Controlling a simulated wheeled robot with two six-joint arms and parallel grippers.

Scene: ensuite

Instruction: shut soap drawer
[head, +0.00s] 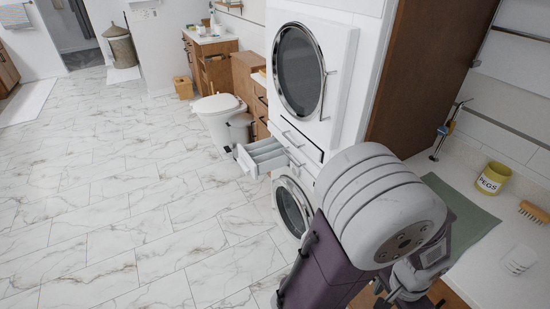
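The soap drawer (246,162) is white with several long compartments. It is pulled out to the left from the stacked white laundry machines, just above the lower machine's round door (292,208). The compartments look empty. Parts of my own body cover the lower right of the head view and hide part of the lower machine. No fingertips of my left or right gripper can be made out, and nothing of mine is seen touching the drawer.
The upper machine's round door (299,70) is shut. A toilet (218,104) and wooden cabinets stand behind the drawer. A counter at right holds a yellow pegs pot (492,179), a green mat (463,222) and brushes. The marble floor (120,210) at left is clear.

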